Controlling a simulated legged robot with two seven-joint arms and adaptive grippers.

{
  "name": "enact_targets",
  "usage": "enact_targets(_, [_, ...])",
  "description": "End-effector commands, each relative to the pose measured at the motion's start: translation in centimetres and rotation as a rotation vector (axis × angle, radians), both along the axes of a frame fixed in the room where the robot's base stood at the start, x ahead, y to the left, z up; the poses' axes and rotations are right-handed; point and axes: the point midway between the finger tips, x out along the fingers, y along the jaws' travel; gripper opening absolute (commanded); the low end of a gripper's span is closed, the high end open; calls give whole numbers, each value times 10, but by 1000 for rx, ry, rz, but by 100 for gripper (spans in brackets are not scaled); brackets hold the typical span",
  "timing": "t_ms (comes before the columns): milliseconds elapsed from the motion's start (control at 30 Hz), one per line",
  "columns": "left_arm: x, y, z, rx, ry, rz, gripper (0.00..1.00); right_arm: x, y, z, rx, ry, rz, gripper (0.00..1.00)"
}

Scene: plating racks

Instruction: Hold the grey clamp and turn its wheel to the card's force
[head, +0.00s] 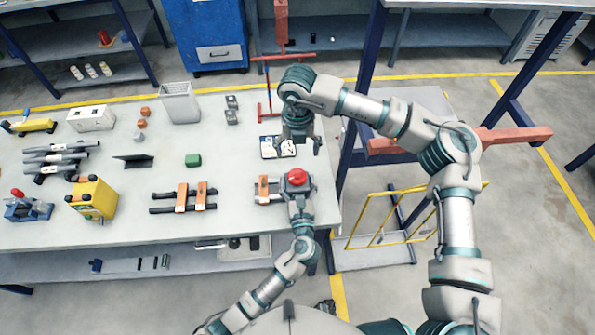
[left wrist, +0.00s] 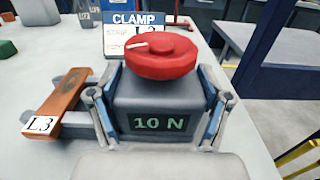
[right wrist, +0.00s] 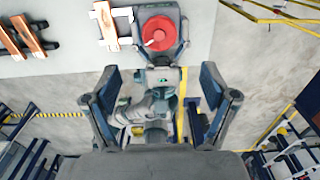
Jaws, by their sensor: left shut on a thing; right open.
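The grey clamp (left wrist: 160,95) is in the left wrist view, with a red wheel (left wrist: 160,56) on top and a display reading 10 N. A white mark on the wheel points left. My left gripper (left wrist: 160,108) is shut on the clamp body, one finger on each side. The card (left wrist: 132,35) behind it reads CLAMP, with L3 partly hidden by the wheel. In the head view the card (head: 279,146) lies behind the clamp. My right gripper (head: 298,146) is open and empty above the table near the card. The red wheel (right wrist: 160,33) shows beyond its fingers in the right wrist view.
An orange-brown block (left wrist: 58,103) labelled L3 sits on the rails left of the clamp. Another rail set (head: 183,197), a green block (head: 193,160) and a yellow box (head: 92,198) stand further left. The table's right edge (head: 338,190) is close to the clamp.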

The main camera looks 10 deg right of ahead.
Motion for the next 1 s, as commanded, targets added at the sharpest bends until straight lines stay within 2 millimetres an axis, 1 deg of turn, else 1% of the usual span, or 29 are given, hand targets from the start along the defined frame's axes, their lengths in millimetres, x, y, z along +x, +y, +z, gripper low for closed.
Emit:
enact_targets(300, [0,0,0,0,-1,1,12,-1,0,-66,-1,3,3,85])
enact_targets(400, [0,0,0,1,-1,1,12,-1,0,-83,-1,3,4,85])
enact_targets(500, [0,0,0,1,0,1,12,-1,0,-97,-1,2,4,85])
enact_targets(600, [0,0,0,1,-1,1,12,-1,0,-105,0,1,4,85])
enact_targets(700, [0,0,0,1,-1,1,12,0,0,-108,0,0,4,85])
enact_targets(933, [0,0,0,1,0,1,12,0,0,-108,0,0,4,85])
enact_targets(967, [0,0,0,1,0,1,12,0,0,-108,0,0,4,77])
enact_targets(1000, [0,0,0,1,0,1,12,0,0,-108,0,0,4,67])
